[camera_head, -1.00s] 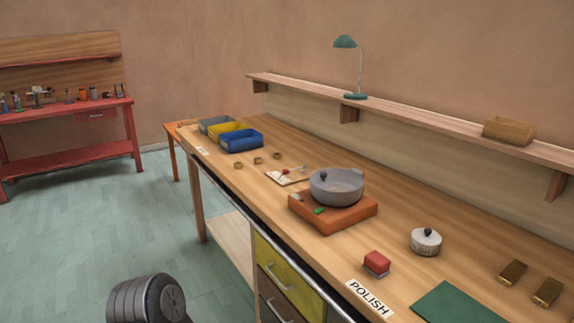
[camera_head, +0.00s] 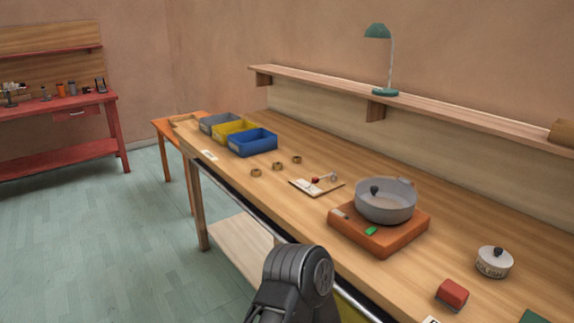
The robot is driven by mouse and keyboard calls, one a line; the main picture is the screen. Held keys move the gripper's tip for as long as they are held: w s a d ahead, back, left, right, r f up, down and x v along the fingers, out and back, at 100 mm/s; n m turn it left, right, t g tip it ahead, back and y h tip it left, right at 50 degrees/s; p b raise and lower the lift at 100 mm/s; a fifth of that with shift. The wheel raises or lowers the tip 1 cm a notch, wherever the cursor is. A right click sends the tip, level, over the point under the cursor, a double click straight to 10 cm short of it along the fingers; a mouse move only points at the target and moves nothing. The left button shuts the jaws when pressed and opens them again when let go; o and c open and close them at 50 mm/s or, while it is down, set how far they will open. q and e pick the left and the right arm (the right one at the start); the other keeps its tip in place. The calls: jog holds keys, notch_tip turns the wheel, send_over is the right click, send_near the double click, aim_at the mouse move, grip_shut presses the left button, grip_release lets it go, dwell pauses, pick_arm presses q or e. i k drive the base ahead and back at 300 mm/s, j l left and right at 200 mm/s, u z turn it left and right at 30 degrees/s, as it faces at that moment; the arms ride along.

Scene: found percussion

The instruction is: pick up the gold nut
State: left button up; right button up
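Three small ring-shaped nuts lie apart in a row on the wooden bench, in front of the bins: a near nut (camera_head: 256,173), a middle nut (camera_head: 277,166) and a far nut (camera_head: 297,159). All look brownish gold, and at this size I cannot tell which is the gold one. A dark rounded link of my own arm shows at the bottom centre, well short of the nuts. Neither of my grippers is in view, and nothing hides the nuts.
Grey (camera_head: 220,122), yellow (camera_head: 234,131) and blue (camera_head: 253,142) bins stand behind the nuts. To their right are a small board (camera_head: 303,186), a grey pan (camera_head: 385,203) on an orange base (camera_head: 400,238), a polish tin (camera_head: 494,262) and a red block (camera_head: 452,293). Bench around the nuts is clear.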

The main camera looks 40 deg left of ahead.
aim_at(255, 172)
jog(key=j+z, duration=0.1)
jog(key=j, duration=0.7)
jog(key=j+z, duration=0.1)
jog(key=j, duration=0.7)
jog(key=k+j+z, duration=0.15)
jog(key=j, duration=0.7)
jog(key=j+z, duration=0.1)
jog(key=j, duration=0.7)
jog(key=k, duration=0.05)
